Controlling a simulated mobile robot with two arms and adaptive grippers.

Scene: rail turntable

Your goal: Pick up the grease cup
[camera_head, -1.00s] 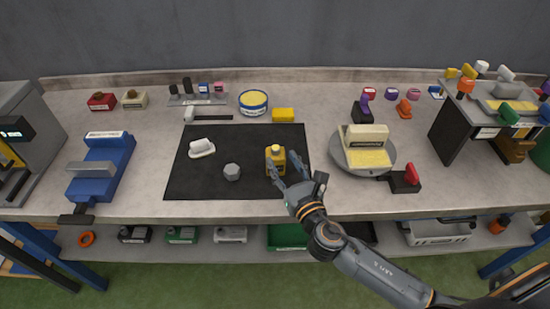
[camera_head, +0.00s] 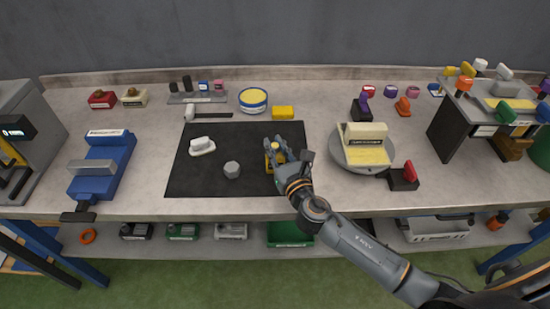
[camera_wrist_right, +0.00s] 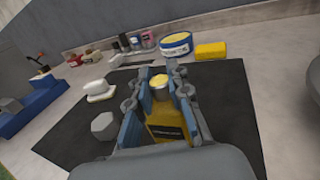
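A yellow container with a round cap, which I take to be the grease cup (camera_head: 268,169), stands upright on the black mat (camera_head: 215,180), near its right edge. In the right wrist view the grease cup (camera_wrist_right: 167,127) sits between the blue finger pads, with a dark label on its front. My right gripper (camera_head: 274,143) straddles it from the front right, fingers apart; the pads are close to its sides, and contact is hard to make out. The fingers partly hide it in the head view. My left gripper is not in view.
A grey hexagonal piece (camera_head: 232,169) and a white-handled brush-like thing (camera_head: 202,146) lie on the mat to the left. A blue tin (camera_head: 253,101) and yellow block (camera_head: 283,113) stand behind. A round turntable (camera_head: 350,162) is close on the right.

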